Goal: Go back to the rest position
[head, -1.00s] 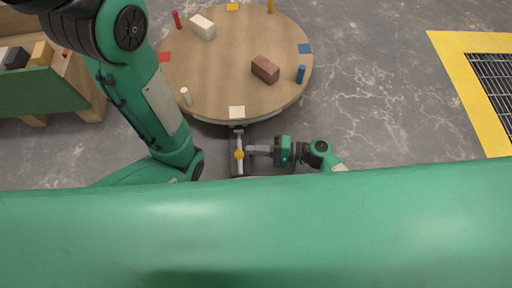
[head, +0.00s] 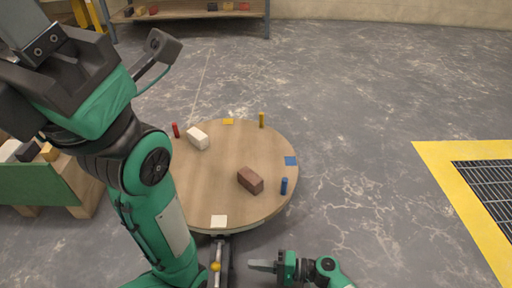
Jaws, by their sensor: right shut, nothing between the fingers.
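My right gripper (head: 252,265) is at the bottom centre of the head view. Its fingers are together, point left and hold nothing. They are in front of the round wooden table, to the right of a yellow knob (head: 215,267), with a gap between. My left arm rises along the left side and partly covers the table's left edge. Its dark hand is at the upper left, and its fingertips and any gap between them cannot be made out clearly.
The round table (head: 225,185) carries a white block (head: 197,138), a brown block (head: 250,180), and red, yellow and blue pegs. A yellow-edged floor grate (head: 485,185) lies right. Open floor lies between table and grate.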

